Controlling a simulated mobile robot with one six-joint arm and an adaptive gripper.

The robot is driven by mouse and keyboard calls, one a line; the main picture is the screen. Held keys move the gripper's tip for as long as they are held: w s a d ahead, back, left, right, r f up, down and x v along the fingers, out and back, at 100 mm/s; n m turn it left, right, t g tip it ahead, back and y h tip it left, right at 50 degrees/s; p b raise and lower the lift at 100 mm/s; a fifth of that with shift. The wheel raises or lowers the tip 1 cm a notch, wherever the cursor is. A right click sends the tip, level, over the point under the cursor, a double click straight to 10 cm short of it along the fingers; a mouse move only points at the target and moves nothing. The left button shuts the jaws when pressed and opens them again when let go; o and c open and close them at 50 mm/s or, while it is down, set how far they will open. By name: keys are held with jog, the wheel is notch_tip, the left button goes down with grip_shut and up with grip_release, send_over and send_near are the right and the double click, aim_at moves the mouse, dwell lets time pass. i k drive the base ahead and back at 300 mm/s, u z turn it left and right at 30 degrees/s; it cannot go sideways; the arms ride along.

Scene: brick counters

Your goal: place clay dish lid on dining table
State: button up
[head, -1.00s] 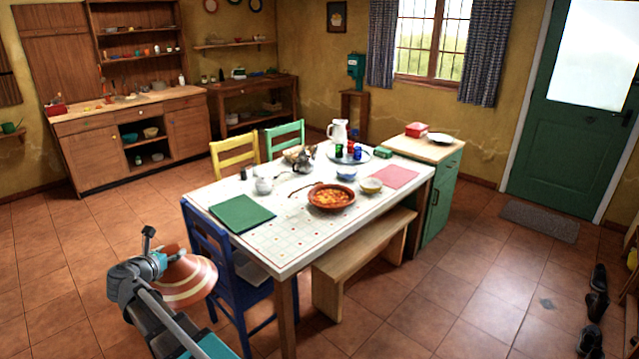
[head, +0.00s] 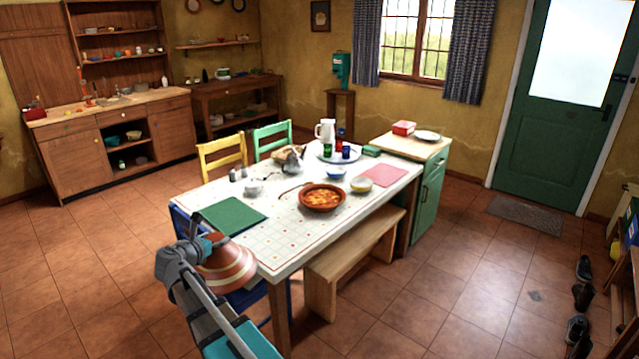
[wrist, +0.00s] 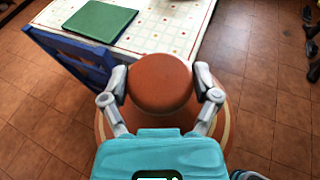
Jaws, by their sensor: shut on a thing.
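The clay dish lid (head: 228,263) is a terracotta cone with pale stripes. My gripper (wrist: 161,84) is shut on its round brown top, one finger on each side, in the wrist view. In the head view the lid hangs tilted at the near left corner of the dining table (head: 290,235), in front of the blue chair. In the wrist view the lid's wide striped rim (wrist: 226,125) shows below my fingers, and the white checked table top (wrist: 165,30) lies beyond it. I cannot tell whether the lid touches the table edge or chair.
A green mat (head: 230,215) lies on the table's near left part. A clay dish of food (head: 322,198) stands mid-table, with bowls and a tray of cups behind. The checked front strip is bare. A blue chair (wrist: 72,58) and a bench (head: 350,262) stand close to the table.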

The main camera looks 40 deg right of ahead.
aim_at(289, 229)
jog(key=z, duration=0.9)
jog(key=i, duration=1)
jog(key=z, duration=0.05)
